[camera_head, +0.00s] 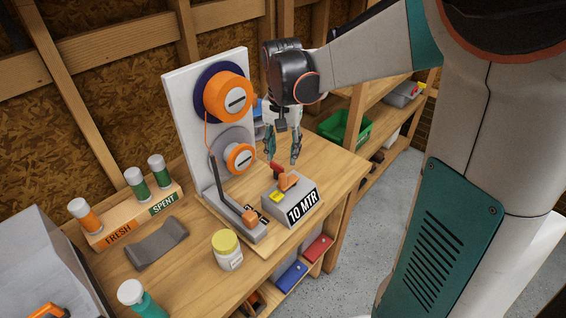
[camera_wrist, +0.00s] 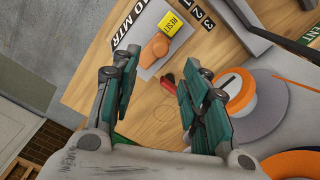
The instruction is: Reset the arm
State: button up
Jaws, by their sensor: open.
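A grey box (camera_head: 291,207) labelled 10 MTR stands near the front right of the bench. It carries a yellow button (camera_head: 277,197), marked RESET in the wrist view (camera_wrist: 173,22), and an orange lever-like part (camera_head: 289,181), also in the wrist view (camera_wrist: 154,49). A small red piece (camera_head: 277,168) shows close behind it; I cannot tell if they join.
The white panel (camera_head: 182,119) carries an upper orange spool (camera_head: 230,98) and a lower grey-orange one (camera_head: 238,159). A green bin (camera_head: 344,128) is behind right.

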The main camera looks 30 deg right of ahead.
jog(key=shift+r, duration=0.9)
jog(key=s+a+r+n+t, duration=0.1)
jog(key=s+a+n+t, duration=0.2)
jog(key=s, duration=0.5)
jog(key=s+a+r+n+t, duration=0.2)
jog(key=s+a+n+t, duration=0.2)
jog(key=s, duration=0.3)
jog(key=shift+s+a+n, duration=0.4)
jog(key=shift+a+n, duration=0.4)
jog(key=shift+a, duration=0.05)
